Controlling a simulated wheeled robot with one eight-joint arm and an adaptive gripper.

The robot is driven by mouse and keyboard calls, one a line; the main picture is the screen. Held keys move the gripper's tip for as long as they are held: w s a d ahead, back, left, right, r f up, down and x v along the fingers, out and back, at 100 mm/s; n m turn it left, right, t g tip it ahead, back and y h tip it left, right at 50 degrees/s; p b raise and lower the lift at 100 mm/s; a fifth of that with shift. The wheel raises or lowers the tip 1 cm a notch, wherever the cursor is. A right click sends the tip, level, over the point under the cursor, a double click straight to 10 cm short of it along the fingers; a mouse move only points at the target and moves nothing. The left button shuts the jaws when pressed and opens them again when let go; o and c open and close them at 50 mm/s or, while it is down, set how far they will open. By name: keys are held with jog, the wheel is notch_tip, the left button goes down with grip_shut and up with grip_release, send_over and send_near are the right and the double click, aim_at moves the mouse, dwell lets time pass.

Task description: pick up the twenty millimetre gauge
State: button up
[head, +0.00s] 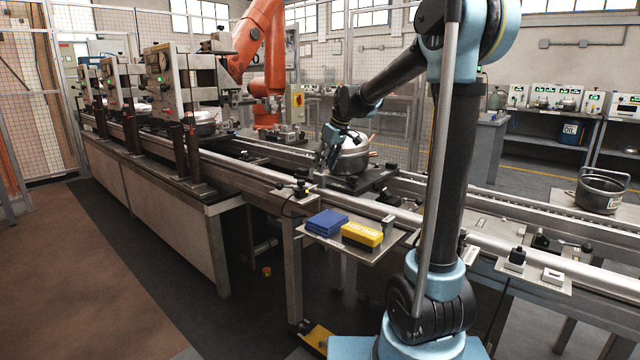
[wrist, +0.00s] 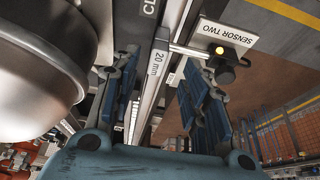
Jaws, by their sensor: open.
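The twenty millimetre gauge (wrist: 157,64) shows in the wrist view as a narrow, pale bar marked "20 mm". It lies between the two blue fingers of my gripper (wrist: 158,72), which are open and stand apart on either side of it. I see no clear contact, and the gap in depth is hard to judge. In the head view my gripper (head: 328,156) is low over the conveyor, just left of a metal compressor (head: 349,158). I cannot make out the gauge there.
The rounded compressor shell (wrist: 40,70) is close on the left of the wrist view. A sensor (wrist: 226,68) with a lit lamp and a "SENSOR TWO" plate (wrist: 224,36) stand close on the right. A side shelf (head: 345,256) carries a blue stack (head: 327,222) and a yellow box (head: 362,235).

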aim_at(319, 180)
jog(key=shift+w+x, duration=0.15)
jog(key=shift+x, duration=1.1)
jog(key=shift+w+x, duration=0.15)
jog(key=shift+x, duration=1.15)
jog(key=shift+a+r, duration=0.1)
jog(key=shift+r, duration=0.05)
grip_shut()
